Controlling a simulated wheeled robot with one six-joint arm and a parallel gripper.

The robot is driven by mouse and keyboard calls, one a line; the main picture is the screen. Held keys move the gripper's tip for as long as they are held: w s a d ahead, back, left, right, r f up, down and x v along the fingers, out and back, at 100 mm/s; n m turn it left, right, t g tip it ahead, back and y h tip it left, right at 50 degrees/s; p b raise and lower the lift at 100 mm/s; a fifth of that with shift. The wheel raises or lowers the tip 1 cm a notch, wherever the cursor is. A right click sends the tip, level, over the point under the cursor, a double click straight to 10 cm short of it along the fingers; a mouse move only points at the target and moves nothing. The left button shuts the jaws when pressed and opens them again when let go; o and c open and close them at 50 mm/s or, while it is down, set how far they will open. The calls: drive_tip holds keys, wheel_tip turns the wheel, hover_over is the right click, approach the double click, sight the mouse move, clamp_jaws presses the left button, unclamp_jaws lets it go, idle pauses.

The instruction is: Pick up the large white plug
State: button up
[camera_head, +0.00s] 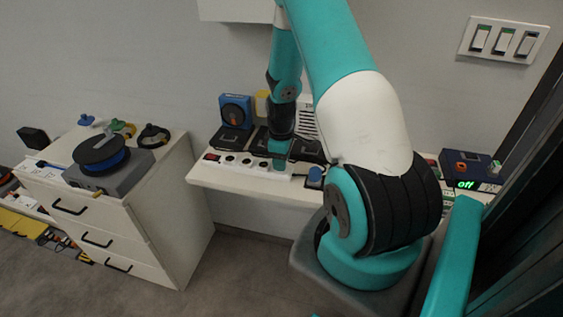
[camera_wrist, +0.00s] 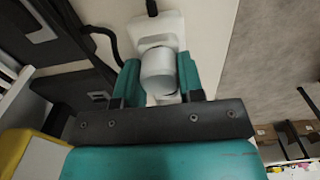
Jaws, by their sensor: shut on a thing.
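The large white plug (camera_wrist: 158,72) is between the two teal fingers of my gripper (camera_wrist: 160,84) in the wrist view. The fingers are shut on its sides. In the head view my gripper (camera_head: 279,163) is low over the right part of a white power strip (camera_head: 240,168) on the white table. The plug cannot be made out there, as the gripper covers it. A white block with a black cable lies just beyond the plug in the wrist view. I cannot tell whether the plug still touches the strip.
A blue device (camera_head: 236,111) and black boxes stand behind the strip. A round blue-topped item (camera_head: 315,177) is right of my gripper. A dark box (camera_head: 466,166) is at right.

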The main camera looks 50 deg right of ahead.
drive_tip(key=shift+r, duration=0.1)
wheel_tip(320, 180, up, 20)
drive_tip(key=b, duration=0.1)
idle(0.4)
